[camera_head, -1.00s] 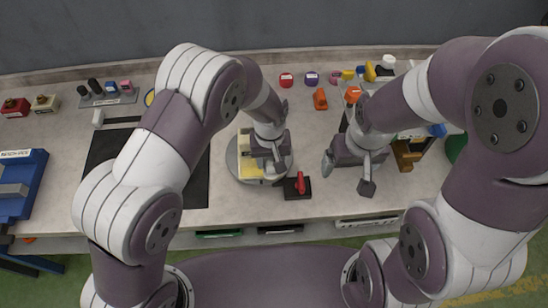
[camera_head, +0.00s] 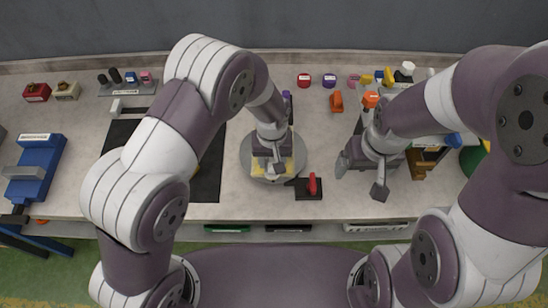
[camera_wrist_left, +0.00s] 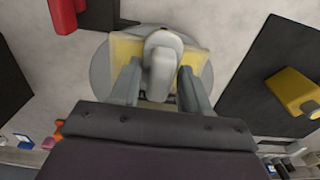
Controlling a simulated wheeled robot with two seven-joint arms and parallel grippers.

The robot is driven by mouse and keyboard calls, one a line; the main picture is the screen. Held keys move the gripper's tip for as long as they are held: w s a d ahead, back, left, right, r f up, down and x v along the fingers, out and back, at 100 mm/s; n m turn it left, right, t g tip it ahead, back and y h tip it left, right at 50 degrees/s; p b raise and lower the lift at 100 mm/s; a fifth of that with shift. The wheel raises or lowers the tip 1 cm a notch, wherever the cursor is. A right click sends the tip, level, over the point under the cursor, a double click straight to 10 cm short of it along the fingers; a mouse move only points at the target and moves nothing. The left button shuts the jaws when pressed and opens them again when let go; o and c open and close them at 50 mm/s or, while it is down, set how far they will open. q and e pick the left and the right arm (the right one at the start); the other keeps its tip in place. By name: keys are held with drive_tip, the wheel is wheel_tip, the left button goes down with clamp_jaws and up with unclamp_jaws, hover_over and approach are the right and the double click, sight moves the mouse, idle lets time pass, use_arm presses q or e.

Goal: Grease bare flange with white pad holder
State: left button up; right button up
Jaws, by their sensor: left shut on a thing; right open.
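The white pad holder (camera_wrist_left: 162,60) is between the fingers of my left gripper (camera_head: 268,172) in the left wrist view. My left gripper is shut on it, directly above a yellow-faced workpiece (camera_wrist_left: 124,47) on the round grey turntable (camera_wrist_left: 99,73). In the head view the gripper hides most of the workpiece; yellow (camera_head: 287,169) shows beside it. I cannot tell which face is the bare flange, or whether the pad touches it. My right gripper (camera_head: 362,178) is open and empty over the table, right of the turntable.
A red-handled clamp on a black base (camera_head: 312,187) stands close to the turntable's lower right. A black mat (camera_head: 207,178) lies to the left. A blue fixture (camera_head: 38,165) is at the far left. Several small coloured parts line the back edge. A wooden-brown stand (camera_head: 420,165) is at right.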

use_arm(q)
drive_tip(key=shift+a+r, duration=0.15)
drive_tip(key=shift+a, duration=0.75)
drive_tip(key=shift+a+p, duration=0.35)
drive_tip(key=shift+a, duration=0.65)
drive_tip(key=shift+d+f, duration=0.25)
drive_tip(key=shift+d, duration=0.75)
drive_tip(key=shift+d, duration=0.15)
